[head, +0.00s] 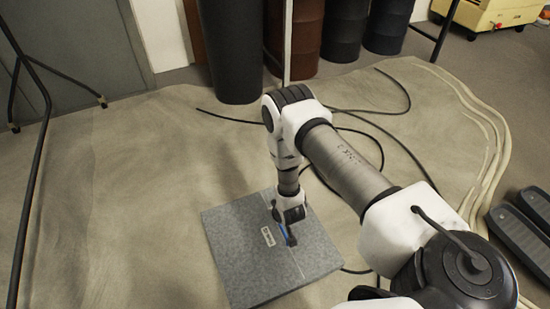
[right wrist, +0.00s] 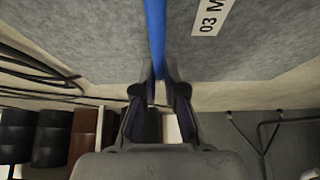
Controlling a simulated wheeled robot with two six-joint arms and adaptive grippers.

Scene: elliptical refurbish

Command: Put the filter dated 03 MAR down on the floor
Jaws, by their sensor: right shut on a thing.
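The filter (head: 245,268) is a flat grey square panel with a pale label (head: 268,236). The fingertips (right wrist: 159,92) close around the strap. The panel looks about level over the floor; I cannot tell whether it touches it. My left gripper is not in view.
Black cables (head: 375,140) lie on the sandy floor (head: 140,190) behind the filter. Dark and brown drums (head: 345,28) stand at the back. A black stand (head: 38,180) is at left, dark pedals (head: 520,225) at right. The floor left of the filter is clear.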

